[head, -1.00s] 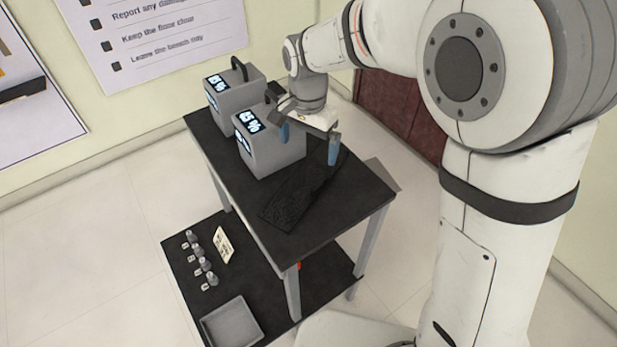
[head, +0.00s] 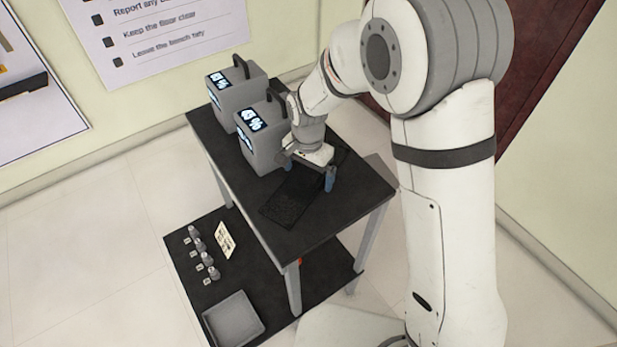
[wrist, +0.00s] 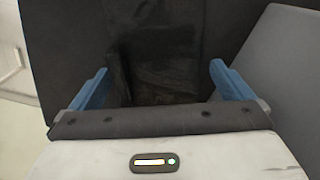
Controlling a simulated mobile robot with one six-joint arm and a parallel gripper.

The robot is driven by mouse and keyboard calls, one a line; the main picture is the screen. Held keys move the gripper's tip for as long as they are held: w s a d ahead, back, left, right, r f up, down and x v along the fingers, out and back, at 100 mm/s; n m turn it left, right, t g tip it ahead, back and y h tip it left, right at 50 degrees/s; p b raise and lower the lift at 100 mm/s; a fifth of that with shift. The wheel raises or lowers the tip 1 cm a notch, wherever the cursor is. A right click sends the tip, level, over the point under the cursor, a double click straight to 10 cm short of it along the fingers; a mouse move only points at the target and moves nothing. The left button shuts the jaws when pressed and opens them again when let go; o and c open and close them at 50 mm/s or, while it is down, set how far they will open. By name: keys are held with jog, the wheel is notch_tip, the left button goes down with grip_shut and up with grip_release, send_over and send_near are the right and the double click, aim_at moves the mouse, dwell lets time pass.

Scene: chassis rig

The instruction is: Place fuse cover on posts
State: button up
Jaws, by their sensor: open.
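My gripper (head: 309,174) is open and empty above the black bench top, beside the nearer grey box. Its two blue fingers also show in the wrist view (wrist: 160,72), spread wide apart. A dark, flat, textured piece (head: 287,203) lies on the bench top below and in front of the gripper. Its dark surface also fills the space between the fingers in the wrist view (wrist: 165,45). I cannot tell whether this piece is the fuse cover. Several small grey upright pieces (head: 201,248), possibly the posts, stand in a row on the low black surface, with small white tags beside them.
Two grey boxes (head: 264,148) (head: 238,95) with lit displays and handles stand at the bench's back left. A pale card (head: 224,241) and a shallow grey tray (head: 235,319) lie on the low surface. The bench top's front right (head: 345,205) is clear.

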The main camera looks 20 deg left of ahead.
jog(key=shift+c, duration=0.2)
jog(key=c, duration=1.1)
jog(key=shift+r, duration=0.1)
jog(key=shift+c, duration=0.2)
